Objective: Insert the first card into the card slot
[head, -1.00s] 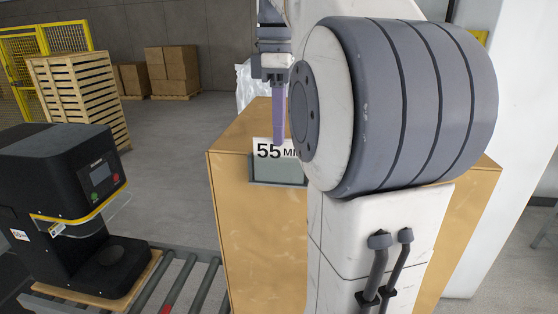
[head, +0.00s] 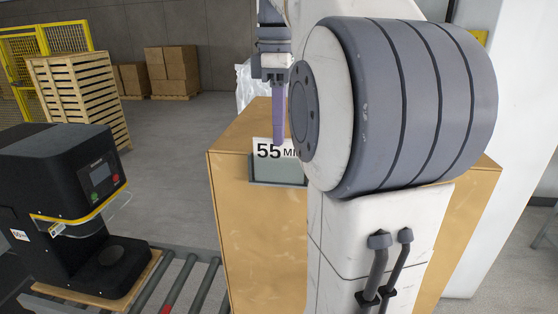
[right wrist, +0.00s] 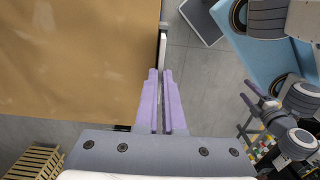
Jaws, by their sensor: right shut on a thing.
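The card (head: 268,150) is white with "55 M" showing in black; the rest of its print is hidden behind my arm. It stands upright at the grey card slot (head: 262,172) on the front of the tan box, its lower edge hidden by the slot. My right gripper (head: 279,138) points down with its purple fingers at the card's top. In the right wrist view, the card (right wrist: 163,50) is a thin white strip at the tips of the right gripper (right wrist: 161,72), shut on it. My left gripper (right wrist: 246,91) shows at the right, fingers apart and empty.
The tan box (head: 232,145) stands beside a roller conveyor (head: 190,280). A black machine (head: 60,200) with a small screen is at the left. A wooden crate (head: 78,95) and stacked cartons (head: 172,68) stand behind. The floor between is clear.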

